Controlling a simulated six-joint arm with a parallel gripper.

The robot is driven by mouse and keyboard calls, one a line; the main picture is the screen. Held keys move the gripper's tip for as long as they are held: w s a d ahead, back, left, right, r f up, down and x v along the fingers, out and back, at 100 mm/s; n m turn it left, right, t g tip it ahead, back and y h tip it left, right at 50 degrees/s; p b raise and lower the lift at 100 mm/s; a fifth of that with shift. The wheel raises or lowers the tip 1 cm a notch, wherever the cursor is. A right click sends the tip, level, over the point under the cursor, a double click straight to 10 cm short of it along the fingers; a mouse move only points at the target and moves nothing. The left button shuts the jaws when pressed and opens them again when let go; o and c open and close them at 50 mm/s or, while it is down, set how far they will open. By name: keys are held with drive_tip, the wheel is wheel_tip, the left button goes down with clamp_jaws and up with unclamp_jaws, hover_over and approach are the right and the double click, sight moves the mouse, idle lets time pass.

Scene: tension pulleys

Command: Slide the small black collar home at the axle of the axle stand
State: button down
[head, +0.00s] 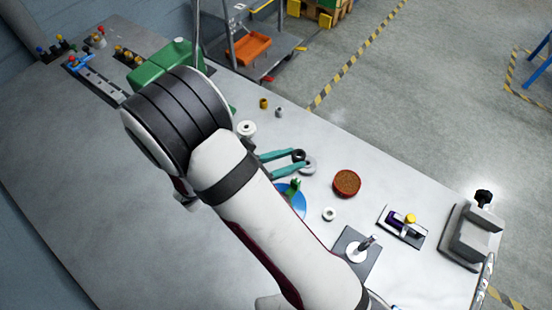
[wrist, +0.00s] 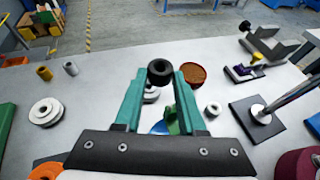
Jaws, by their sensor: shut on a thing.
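My gripper (head: 290,156) has teal fingers and is shut on the small black collar (head: 299,155). In the wrist view the collar (wrist: 160,72) sits between the fingertips (wrist: 160,73), held above the table. The axle stand (head: 345,240) is a dark square plate with a metal axle (head: 368,243), to the lower right of the gripper in the head view. A white pulley (head: 356,252) sits around the axle low at the plate. In the wrist view the stand (wrist: 245,107) is at the right, apart from the collar.
A blue disc (head: 297,198) with a green piece, a red-rimmed brown bowl (head: 346,183) and a small white ring (head: 329,214) lie between gripper and stand. A plate with a purple part (head: 393,222) and a grey vice-like block (head: 470,234) stand farther right. White pulleys (wrist: 46,112) lie left.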

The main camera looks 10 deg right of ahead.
drive_tip(key=w+a+r+n+t+y, duration=0.1)
drive_tip(key=w+a+r+n+t, duration=0.15)
drive_tip(key=a, duration=0.65)
drive_tip(key=w+a+r+n+t+y, duration=0.1)
drive_tip(key=w+a+r+n+y, duration=0.2)
drive_tip(key=a, duration=0.6)
wheel_tip(320, 180, down, 7)
drive_tip(key=m+h, duration=0.1)
drive_tip(key=shift+w+d, duration=0.2)
drive_tip(key=shift+w, duration=0.2)
drive_tip(key=shift+f+m, duration=0.25)
drive_tip(key=shift+f, duration=0.15)
drive_tip(key=shift+f, duration=1.4)
drive_tip(key=shift+f, duration=0.15)
drive_tip(key=shift+f, duration=0.55)
